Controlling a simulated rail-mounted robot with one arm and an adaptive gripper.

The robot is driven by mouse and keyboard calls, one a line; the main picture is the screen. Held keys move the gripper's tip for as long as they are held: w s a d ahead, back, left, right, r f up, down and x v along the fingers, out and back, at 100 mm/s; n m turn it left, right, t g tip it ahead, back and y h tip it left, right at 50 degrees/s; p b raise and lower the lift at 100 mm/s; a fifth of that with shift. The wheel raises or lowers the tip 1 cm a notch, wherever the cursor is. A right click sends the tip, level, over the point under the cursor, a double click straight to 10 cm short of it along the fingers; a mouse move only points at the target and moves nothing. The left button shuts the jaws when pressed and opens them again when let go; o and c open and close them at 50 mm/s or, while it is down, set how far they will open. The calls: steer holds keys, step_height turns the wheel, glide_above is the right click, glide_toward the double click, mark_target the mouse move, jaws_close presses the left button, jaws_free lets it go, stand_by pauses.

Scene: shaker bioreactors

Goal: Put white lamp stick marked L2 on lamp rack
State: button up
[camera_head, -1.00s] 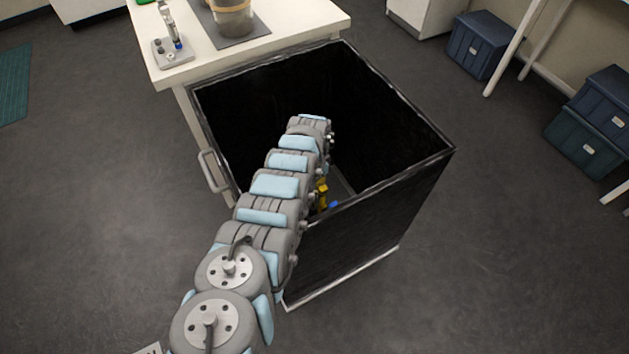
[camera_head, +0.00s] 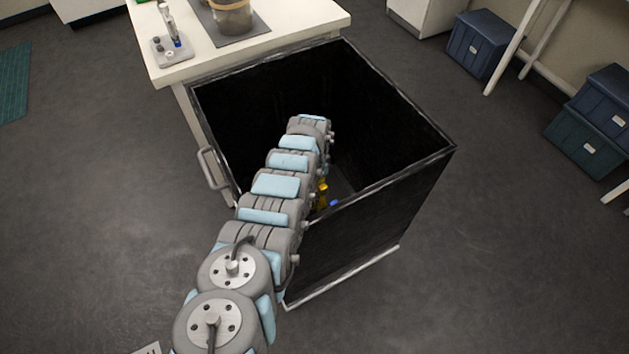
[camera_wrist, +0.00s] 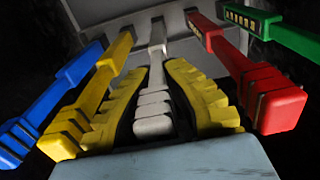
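The white stick (camera_wrist: 154,100) is in the middle of the wrist view, in a row with other coloured sticks. A marking L2 cannot be read on it. My gripper (camera_wrist: 158,68), with ribbed yellow finger pads, is open around the white stick, one finger on each side. Narrow dark gaps show between the pads and the stick. The sticks' far ends meet a grey panel (camera_wrist: 122,10), which may be the lamp rack; I cannot tell. In the head view my arm reaches into a black open-topped box (camera_head: 385,215) and hides the gripper.
A yellow stick (camera_wrist: 95,95) and a blue stick (camera_wrist: 45,105) lie left of the fingers, a red stick (camera_wrist: 250,75) and a green stick (camera_wrist: 270,30) right. The yellow and red ones are close. The box walls surround my arm. A white table (camera_head: 290,25) stands behind.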

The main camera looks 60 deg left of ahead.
steer(key=o, duration=0.5)
steer(key=shift+r, duration=0.2)
steer(key=shift+r, duration=5.85)
